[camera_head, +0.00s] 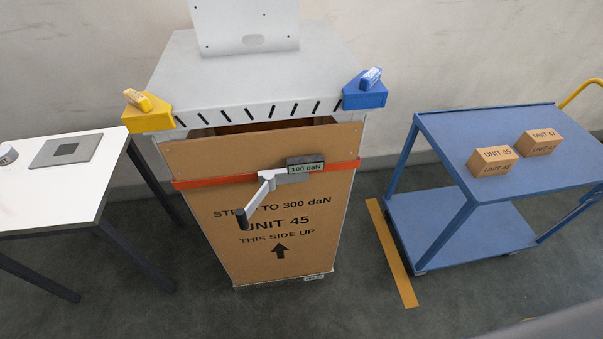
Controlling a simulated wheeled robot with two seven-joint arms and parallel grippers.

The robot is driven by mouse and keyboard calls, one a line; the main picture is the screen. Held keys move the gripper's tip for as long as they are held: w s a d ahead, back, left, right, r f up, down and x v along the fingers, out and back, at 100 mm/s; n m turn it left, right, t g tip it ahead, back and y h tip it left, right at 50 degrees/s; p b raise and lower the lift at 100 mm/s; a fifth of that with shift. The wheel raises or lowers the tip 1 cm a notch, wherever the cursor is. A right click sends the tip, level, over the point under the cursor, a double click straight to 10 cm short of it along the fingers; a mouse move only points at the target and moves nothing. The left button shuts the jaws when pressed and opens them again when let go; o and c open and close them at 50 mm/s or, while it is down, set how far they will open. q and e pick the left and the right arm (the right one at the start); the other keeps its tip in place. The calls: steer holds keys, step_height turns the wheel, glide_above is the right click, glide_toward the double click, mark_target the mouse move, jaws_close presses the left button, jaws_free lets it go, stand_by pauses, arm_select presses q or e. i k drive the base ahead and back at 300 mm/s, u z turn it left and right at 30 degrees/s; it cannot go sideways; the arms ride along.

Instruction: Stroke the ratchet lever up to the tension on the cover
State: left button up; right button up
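The ratchet lever (257,197) is a light grey crank arm with a dark grip at its lower left end. It angles down and left from the ratchet on an orange strap (220,181). A small dark display (306,167) on the ratchet reads "100 daN". The strap runs across the brown cover (265,225), which is printed "300 daN", "UNIT 45" and "THIS SIDE UP" with an up arrow. The lever hides part of the top line of print. Neither of my grippers is in view.
The cover fronts a grey dispenser frame (250,75) with a yellow block (149,114) and a blue block (364,92) at its corners. A white table (40,195) stands left. A blue cart (440,125) with two boxes (492,161) stands right, past a yellow floor strip (392,255).

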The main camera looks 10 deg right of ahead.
mark_target(242, 216)
steer(key=k, duration=0.5)
steer(key=z, duration=1.3)
steer(key=i, duration=1.15)
steer(key=u, duration=2)
